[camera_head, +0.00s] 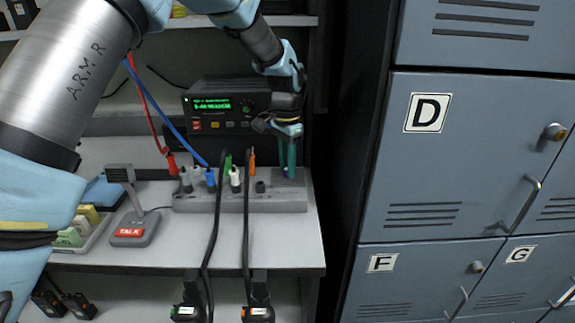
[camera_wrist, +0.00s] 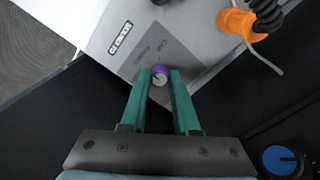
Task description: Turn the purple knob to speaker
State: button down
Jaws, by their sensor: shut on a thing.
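The purple knob (camera_wrist: 160,70) sits on a darker grey plate (camera_wrist: 135,62) with small printing around it, too small to read surely. It has a pale top in the wrist view. My gripper (camera_wrist: 160,82) has its two green fingers on either side of the knob, shut on it. In the head view my gripper (camera_head: 288,172) reaches down to the right end of the grey panel box (camera_head: 230,203), and the knob is hidden there. I cannot tell which mark the knob points at.
Several coloured plugs with cables stand left of my gripper, including an orange plug (camera_head: 252,160) and a blue plug (camera_head: 210,178). A black radio (camera_head: 225,105) stands behind. A talk microphone (camera_head: 130,225) is at the left. Grey lockers (camera_head: 460,150) stand at the right.

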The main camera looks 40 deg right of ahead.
aim_at(286, 169)
jog(key=n, duration=0.4)
jog(key=shift+n, duration=0.3)
jog(key=shift+n+p, duration=0.45)
jog(key=shift+n, duration=1.45)
jog(key=c, duration=0.7)
grip_release()
jog(key=shift+o, duration=0.2)
notch_tip(286, 169, up, 11)
jog(key=b, duration=0.1)
jog(key=shift+b, duration=0.35)
jog(key=shift+w+a+f, duration=0.1)
